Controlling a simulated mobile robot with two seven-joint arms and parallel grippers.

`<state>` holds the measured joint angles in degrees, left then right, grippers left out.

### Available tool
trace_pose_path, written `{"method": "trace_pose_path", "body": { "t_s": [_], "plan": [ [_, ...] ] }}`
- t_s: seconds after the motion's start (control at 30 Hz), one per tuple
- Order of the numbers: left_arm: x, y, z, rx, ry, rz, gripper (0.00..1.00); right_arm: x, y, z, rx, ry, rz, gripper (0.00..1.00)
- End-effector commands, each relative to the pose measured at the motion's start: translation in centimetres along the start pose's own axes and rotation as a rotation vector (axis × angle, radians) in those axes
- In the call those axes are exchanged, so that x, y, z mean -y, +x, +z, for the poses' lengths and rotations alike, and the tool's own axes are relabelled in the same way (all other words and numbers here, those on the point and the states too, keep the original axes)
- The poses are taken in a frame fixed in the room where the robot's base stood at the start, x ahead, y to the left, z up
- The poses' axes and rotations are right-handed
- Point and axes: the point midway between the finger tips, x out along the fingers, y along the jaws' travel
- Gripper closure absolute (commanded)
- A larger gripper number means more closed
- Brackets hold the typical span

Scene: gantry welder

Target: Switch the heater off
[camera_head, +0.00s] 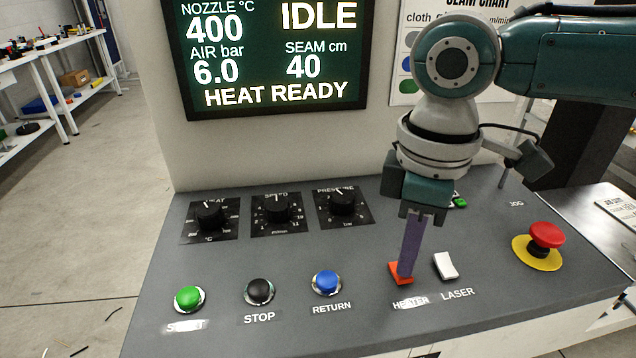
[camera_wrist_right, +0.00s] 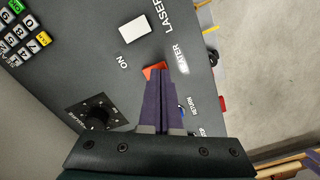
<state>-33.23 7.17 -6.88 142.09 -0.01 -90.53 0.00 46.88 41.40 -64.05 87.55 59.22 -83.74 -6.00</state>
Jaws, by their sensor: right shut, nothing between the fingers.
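The heater switch (camera_head: 401,274) is an orange-red rocker on the grey control panel, above the worn HEATER label. My right gripper (camera_head: 406,274) is shut and empty, pointing down, with its purple fingertips at the switch and covering part of it. I cannot tell whether they touch it. In the right wrist view the shut fingers (camera_wrist_right: 164,75) reach to the orange heater switch (camera_wrist_right: 154,70), which is partly hidden behind them. The display (camera_head: 270,55) reads IDLE, nozzle 400 °C and HEAT READY. My left gripper is not in view.
The white LASER switch (camera_head: 445,266) is just right of the heater switch. The blue RETURN button (camera_head: 327,282), black STOP button (camera_head: 259,291) and green button (camera_head: 188,298) lie left. A red emergency button (camera_head: 546,236) stands at the right. Three black knobs (camera_head: 277,209) sit behind.

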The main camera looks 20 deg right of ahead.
Motion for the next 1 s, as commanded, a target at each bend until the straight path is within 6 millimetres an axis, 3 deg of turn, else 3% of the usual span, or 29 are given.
{"method": "trace_pose_path", "body": {
  "t_s": [0.7, 1.0],
  "plan": [
    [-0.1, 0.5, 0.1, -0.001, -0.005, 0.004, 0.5, 0.0, 1.1, 0.0, 0.0, 0.0, -0.001, 1.0],
    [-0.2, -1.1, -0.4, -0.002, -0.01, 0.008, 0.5, 0.0, -0.3, 0.0, 0.0, 0.0, 0.0, 1.0]
  ]
}}
